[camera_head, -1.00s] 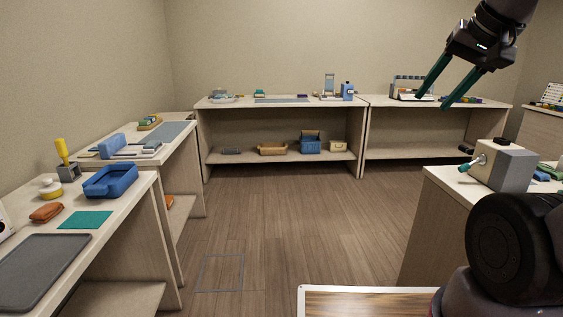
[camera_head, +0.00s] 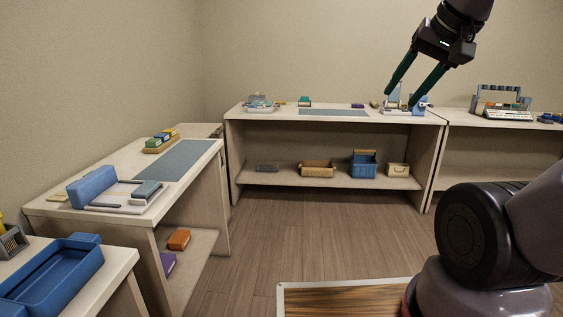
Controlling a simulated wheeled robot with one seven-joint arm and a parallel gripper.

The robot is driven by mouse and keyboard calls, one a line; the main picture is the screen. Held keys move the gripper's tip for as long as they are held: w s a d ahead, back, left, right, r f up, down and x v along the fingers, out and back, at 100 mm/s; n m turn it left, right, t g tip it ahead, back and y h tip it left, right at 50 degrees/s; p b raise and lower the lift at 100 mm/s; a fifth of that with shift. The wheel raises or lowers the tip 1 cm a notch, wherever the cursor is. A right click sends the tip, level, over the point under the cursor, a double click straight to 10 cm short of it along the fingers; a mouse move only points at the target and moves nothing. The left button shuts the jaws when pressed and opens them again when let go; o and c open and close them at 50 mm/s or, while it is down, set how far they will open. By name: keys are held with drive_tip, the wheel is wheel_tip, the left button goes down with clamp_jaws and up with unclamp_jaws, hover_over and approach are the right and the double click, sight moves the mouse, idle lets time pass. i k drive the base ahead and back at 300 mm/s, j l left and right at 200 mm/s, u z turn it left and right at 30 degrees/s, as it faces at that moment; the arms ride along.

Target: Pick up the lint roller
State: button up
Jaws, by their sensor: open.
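I cannot pick out a lint roller with certainty; the items on the benches are small in this view. My gripper (camera_head: 400,99) hangs at the upper right, its two long dark green fingers apart with nothing between them. It is up in the air. In the picture its fingertips overlap a blue and white device (camera_head: 404,107) on the back bench.
The back bench (camera_head: 282,119) has bins and a blue basket (camera_head: 363,164) on its shelf. The left bench (camera_head: 122,158) holds a blue and white device (camera_head: 115,191). A blue tray (camera_head: 52,277) is nearer. Floor (camera_head: 300,230) between benches is clear.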

sight(304, 101)
drive_tip(key=i, duration=4.25)
drive_tip(key=i+z, duration=0.1)
drive_tip(key=i, duration=0.55)
drive_tip(key=i+j+z, duration=0.1)
drive_tip(key=i, duration=0.55)
